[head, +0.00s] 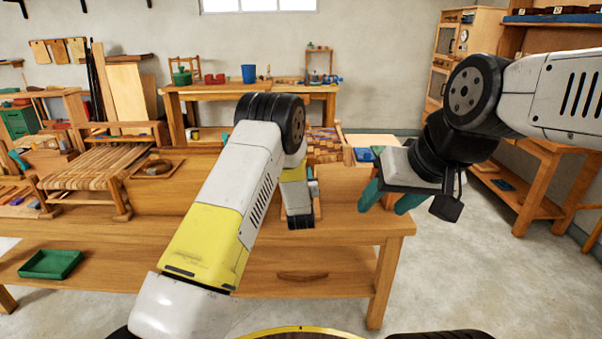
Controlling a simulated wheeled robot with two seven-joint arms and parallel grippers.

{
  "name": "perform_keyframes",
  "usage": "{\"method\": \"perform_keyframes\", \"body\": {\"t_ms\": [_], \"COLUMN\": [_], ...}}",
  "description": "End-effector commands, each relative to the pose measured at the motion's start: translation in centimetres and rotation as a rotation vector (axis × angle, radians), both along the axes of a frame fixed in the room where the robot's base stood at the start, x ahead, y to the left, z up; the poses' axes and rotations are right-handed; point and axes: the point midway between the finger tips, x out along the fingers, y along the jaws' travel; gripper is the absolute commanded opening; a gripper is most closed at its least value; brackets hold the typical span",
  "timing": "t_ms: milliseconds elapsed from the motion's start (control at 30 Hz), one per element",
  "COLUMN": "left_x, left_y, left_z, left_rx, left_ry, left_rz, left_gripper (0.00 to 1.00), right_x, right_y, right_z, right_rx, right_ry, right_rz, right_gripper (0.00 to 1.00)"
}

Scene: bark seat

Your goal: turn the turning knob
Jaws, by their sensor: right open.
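I cannot pick out the turning knob for certain. A tall wooden cabinet (468,28) at the back right has small round fittings on its front, too small to tell if one is the knob. My right gripper (391,200) hangs above the right end of the workbench (385,228), its teal fingers apart with nothing visible between them. My left arm reaches over the middle of the bench and bends down there. The end of my left arm (300,215) is low at the bench top, and its fingers cannot be made out. The arm hides part of the bench behind it.
A woven seat frame (100,168) and a round wooden piece (158,168) are on the bench's left. A green tray (50,264) lies on the lower shelf. A back table (215,88) holds a blue cup (249,73).

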Motion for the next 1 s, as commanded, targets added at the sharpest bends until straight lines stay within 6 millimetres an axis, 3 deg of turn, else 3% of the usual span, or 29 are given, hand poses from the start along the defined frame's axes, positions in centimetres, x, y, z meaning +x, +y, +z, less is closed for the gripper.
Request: {"method": "perform_keyframes", "body": {"t_ms": [333, 833, 867, 933, 1000], "left_x": [-0.09, -0.1, -0.1, -0.09, -0.08], "left_y": [-0.04, 0.01, 0.02, 0.02, 0.03], "left_z": [-0.23, -0.26, -0.27, -0.24, -0.19], "left_rx": [0.119, 0.135, 0.135, 0.134, 0.134], "left_ry": [0.005, 0.006, 0.006, 0.005, 0.004], "left_rz": [-0.001, -0.002, -0.002, -0.001, -0.001], "left_gripper": [0.05, 0.05, 0.51, 0.65, 0.67], "right_x": [0.0, 0.0, 0.0, 0.0, 0.0], "right_y": [0.0, 0.0, 0.0, 0.0, 0.0], "right_z": [0.0, 0.0, 0.0, 0.0, 0.0], "right_rx": [0.0, 0.0, 0.0, 0.0, 0.0], "right_ry": [0.0, 0.0, 0.0, 0.0, 0.0], "right_rz": [0.0, 0.0, 0.0, 0.0, 0.0], "right_gripper": [0.53, 0.53, 0.53, 0.53, 0.53]}}
